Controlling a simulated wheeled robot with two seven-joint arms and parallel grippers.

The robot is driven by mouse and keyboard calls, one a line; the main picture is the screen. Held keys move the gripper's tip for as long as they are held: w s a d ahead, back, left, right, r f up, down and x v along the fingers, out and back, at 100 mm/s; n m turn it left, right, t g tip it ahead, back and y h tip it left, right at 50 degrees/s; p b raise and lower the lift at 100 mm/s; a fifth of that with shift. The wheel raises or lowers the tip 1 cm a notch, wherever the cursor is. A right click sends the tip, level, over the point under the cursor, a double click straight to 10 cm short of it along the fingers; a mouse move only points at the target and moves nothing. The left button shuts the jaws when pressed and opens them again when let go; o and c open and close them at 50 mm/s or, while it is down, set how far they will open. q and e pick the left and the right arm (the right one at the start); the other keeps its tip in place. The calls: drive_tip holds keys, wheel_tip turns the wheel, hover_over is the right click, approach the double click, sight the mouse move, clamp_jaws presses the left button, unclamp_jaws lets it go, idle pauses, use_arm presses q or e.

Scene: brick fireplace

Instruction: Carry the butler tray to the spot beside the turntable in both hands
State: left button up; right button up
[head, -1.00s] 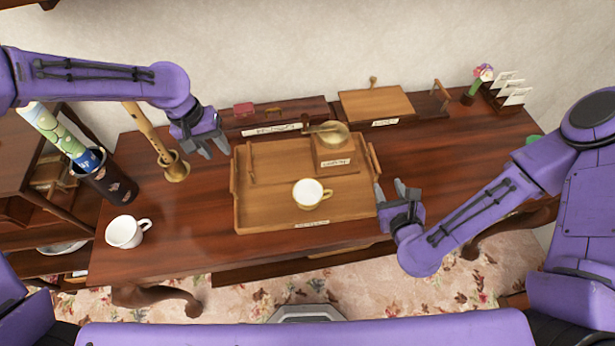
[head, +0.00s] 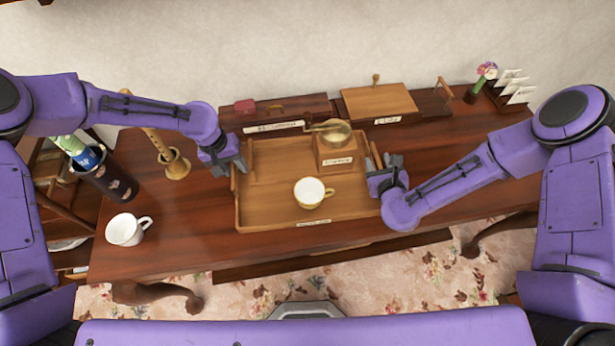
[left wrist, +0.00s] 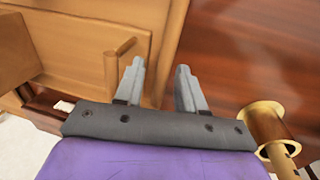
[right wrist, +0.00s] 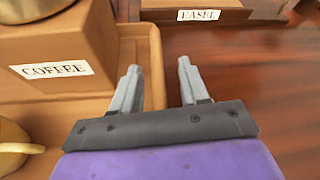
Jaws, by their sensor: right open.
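The wooden butler tray (head: 270,205) lies flat on the dark table and carries a coffee grinder box (head: 336,150) and a cream cup (head: 312,192). My left gripper (head: 240,168) is at the tray's left end, open, its fingers on either side of the line of the tray wall (left wrist: 168,50). My right gripper (head: 382,161) is at the right end, open, its fingers likewise on either side of the right wall (right wrist: 154,65). Neither gripper is closed on the tray. I cannot identify a turntable in any view.
A white mug (head: 124,230) stands front left, near a brass holder (head: 176,165) and a dark cylinder of rolls (head: 112,182). A wooden board (head: 378,101), labels and a flower vase (head: 472,94) line the back. The table right of my right gripper is largely clear.

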use_arm(q)
drive_tip(key=shift+s, duration=0.1)
clamp_jaws()
use_arm(e)
drive_tip(key=shift+s+r, duration=0.1)
clamp_jaws()
use_arm(q)
drive_tip(key=shift+r, duration=0.2)
use_arm(e)
drive_tip(key=shift+r, duration=0.15)
